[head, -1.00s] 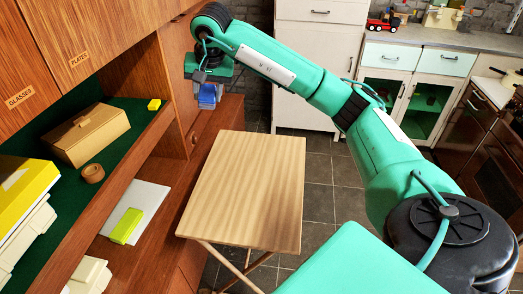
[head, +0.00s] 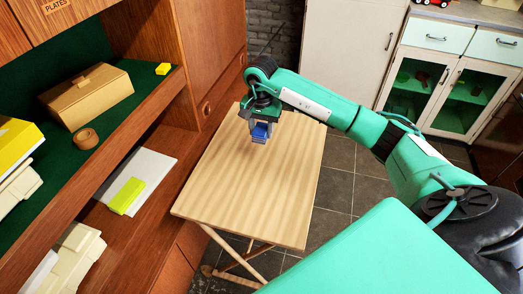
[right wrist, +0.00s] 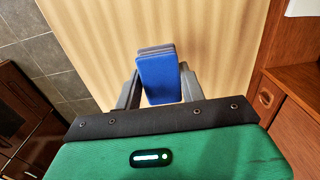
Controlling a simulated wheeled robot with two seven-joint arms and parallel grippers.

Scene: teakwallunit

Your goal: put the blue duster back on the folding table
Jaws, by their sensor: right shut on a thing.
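The blue duster (head: 260,131) is held in my right gripper (head: 258,127), over the far part of the folding table (head: 245,190). In the right wrist view the duster (right wrist: 157,80) sits between the two fingers of the gripper (right wrist: 158,85), its blue face showing with a grey layer along its far edge. The pale wooden top of the folding table (right wrist: 90,30) fills the background there. I cannot tell whether the duster touches the tabletop. My left gripper is not in view.
The wall unit on the left has a green-lined shelf holding a brown box (head: 87,93), a tape roll (head: 87,139) and a small yellow block (head: 163,69). A yellow-green block (head: 127,195) lies on a lower ledge. The rest of the tabletop is bare. White cabinets (head: 450,75) stand behind.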

